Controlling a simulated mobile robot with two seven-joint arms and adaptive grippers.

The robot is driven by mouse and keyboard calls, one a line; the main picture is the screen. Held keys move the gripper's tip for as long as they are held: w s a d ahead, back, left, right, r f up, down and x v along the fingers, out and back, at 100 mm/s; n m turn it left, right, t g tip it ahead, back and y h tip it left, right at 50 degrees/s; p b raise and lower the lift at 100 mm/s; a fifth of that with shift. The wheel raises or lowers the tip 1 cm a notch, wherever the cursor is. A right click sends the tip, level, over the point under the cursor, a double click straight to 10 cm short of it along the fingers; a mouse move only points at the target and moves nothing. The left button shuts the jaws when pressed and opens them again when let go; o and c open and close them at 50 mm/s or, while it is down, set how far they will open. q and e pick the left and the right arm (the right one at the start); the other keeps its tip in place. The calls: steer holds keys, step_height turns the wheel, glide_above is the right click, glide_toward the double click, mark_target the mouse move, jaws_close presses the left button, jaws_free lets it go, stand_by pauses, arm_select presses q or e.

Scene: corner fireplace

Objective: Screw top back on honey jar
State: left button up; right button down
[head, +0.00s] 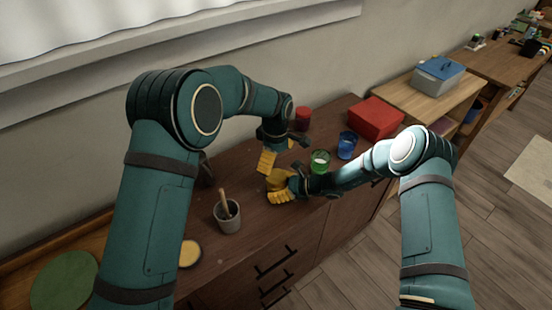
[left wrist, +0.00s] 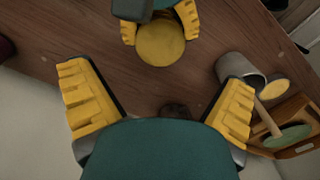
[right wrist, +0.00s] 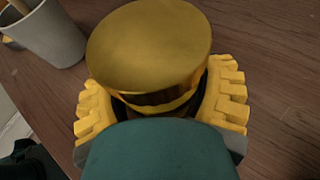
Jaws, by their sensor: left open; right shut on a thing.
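The honey jar (right wrist: 160,103) is upright between the fingers of my right gripper (head: 288,188), which is shut on its sides. A gold round top (right wrist: 148,45), wider than the jar neck, covers the jar; it shows as a flat gold disc in the left wrist view (left wrist: 160,45). I cannot tell whether it is screwed tight. My left gripper (head: 284,158) is open and empty, just above and behind the jar in the head view. In the left wrist view its fingers (left wrist: 157,85) are wide apart, with the top beyond them.
A grey mug (head: 228,215) with a wooden stick stands left of the jar. A pale yellow disc (head: 190,253) and a green disc (head: 64,280) lie further left. Green (head: 320,162) and blue (head: 347,145) cups, a red candle-like thing (head: 302,118) and a red box (head: 375,118) stand right.

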mark_target(276, 176)
arm_select(q)
step_height(276, 176, down, 8)
steer(key=shift+r, duration=0.2)
stand_by(0.3)
steer(key=c, duration=1.3)
steer(key=shift+m, duration=1.6)
steer(key=o, duration=1.2)
steer(key=shift+o, duration=0.2)
